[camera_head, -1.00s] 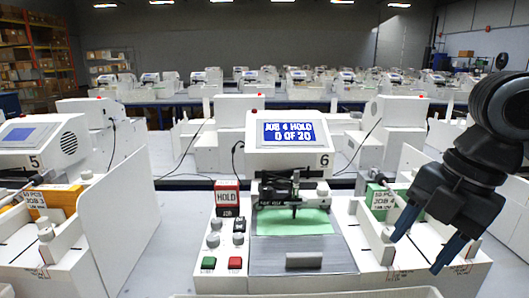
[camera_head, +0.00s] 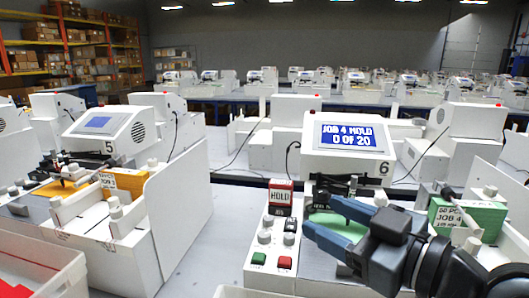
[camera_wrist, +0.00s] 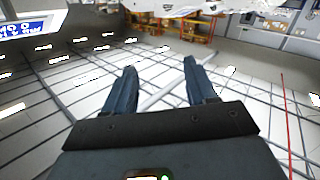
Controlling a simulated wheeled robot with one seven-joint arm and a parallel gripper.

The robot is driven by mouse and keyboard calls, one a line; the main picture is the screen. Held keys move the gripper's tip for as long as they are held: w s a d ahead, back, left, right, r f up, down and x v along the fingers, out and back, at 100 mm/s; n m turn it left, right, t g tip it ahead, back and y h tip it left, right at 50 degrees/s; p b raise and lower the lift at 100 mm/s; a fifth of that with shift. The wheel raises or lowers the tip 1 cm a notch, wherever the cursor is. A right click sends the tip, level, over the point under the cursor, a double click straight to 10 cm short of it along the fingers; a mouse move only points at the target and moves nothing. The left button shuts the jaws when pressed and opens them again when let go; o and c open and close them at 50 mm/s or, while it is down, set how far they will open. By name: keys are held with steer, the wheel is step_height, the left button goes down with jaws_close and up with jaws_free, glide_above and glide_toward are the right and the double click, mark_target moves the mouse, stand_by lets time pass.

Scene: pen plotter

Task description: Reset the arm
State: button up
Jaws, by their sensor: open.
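My gripper (camera_head: 320,213) is open in the head view, with its two blue fingers apart and pointing left. It appears in front of the plotter of station 6 and covers part of its bed and green sheet (camera_head: 338,222). In the wrist view my gripper (camera_wrist: 160,66) has nothing between its fingers, and the ceiling shows beyond them. The station 6 display (camera_head: 348,138) reads "JOB 4 HOLD 0 OF 20". My dark wrist and forearm fill the lower right of the head view.
A HOLD sign (camera_head: 280,195) stands above the knobs, with a green button (camera_head: 258,258) and a red button (camera_head: 284,262) below. A green card stack (camera_head: 482,218) is at right. Station 5 (camera_head: 108,128) and a white bin (camera_head: 40,268) are at left.

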steer(key=s+d+f+m+t+h, duration=0.1)
steer(key=s+d+f+m+h, duration=0.1)
steer(key=s+f+m+h, duration=0.5)
steer(key=s+d+f+m+t+h, duration=0.25)
steer(key=s+f+m, duration=0.35)
steer(key=s+f, duration=0.4)
steer(key=s+d+n+g, duration=0.1)
steer(key=s+d, duration=0.2)
steer(key=s, duration=0.7)
steer(key=s+d+n+g+h, duration=0.1)
steer(key=s+d, duration=0.3)
steer(key=s, duration=0.6)
steer(key=shift+f, duration=0.4)
